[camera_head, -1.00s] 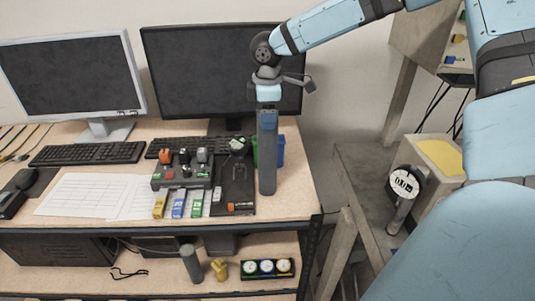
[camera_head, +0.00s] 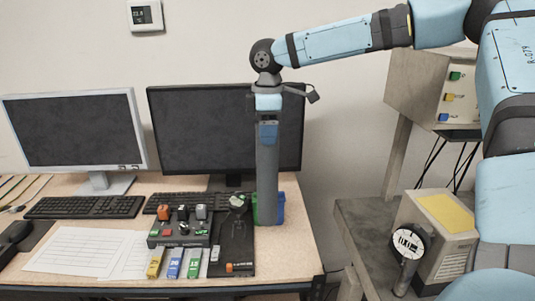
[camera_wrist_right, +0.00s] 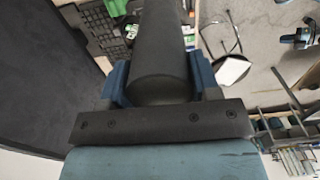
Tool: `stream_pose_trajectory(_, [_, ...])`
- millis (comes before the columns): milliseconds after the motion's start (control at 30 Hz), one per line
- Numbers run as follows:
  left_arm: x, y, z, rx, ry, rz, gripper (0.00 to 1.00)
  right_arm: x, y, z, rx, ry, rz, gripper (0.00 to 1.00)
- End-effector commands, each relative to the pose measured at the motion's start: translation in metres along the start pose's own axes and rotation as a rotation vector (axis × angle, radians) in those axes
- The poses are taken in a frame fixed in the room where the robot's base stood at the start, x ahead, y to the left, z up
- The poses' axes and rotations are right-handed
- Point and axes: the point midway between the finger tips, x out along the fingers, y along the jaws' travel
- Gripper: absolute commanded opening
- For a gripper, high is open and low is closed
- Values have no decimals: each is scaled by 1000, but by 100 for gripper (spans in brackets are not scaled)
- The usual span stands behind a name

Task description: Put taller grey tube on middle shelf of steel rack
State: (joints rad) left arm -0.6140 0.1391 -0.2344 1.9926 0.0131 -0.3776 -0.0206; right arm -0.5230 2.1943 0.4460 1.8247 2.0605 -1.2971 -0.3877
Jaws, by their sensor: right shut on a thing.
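The taller grey tube (camera_head: 267,180) hangs upright from my right gripper (camera_head: 268,132), near the right end of the desk. The gripper is shut on its upper end. The tube's lower end shows in front of the blue and green bins, apparently above the desk top. In the right wrist view the dark tube (camera_wrist_right: 158,60) runs away from between the blue fingers. A rack with shelves, perhaps the steel rack (camera_wrist_right: 292,140), shows at the right of that view, small and partly cut off. My left gripper is not in view.
The desk (camera_head: 285,262) bears two monitors, keyboards, a control box (camera_head: 180,232) and small coloured blocks. Blue and green bins (camera_head: 277,208) stand behind the tube. A grey bench with a round gauge (camera_head: 408,243) and a box stands at right.

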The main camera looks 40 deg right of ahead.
Motion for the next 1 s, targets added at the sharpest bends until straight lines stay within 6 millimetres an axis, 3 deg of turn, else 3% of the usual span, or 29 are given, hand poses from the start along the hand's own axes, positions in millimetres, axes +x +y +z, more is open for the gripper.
stream_pose_trajectory(100, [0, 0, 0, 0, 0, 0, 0, -28, 0, -1, 0, 4, 6, 0])
stream_pose_trajectory(400, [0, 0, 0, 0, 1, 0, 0, -70, 1, -1, 0, 2, 3, 0])
stream_pose_trajectory(633, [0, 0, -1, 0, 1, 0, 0, -83, 0, 0, 0, 1, 3, 0])
stream_pose_trajectory(1000, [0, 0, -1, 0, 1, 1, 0, -85, 0, -1, 0, 1, 2, 0])
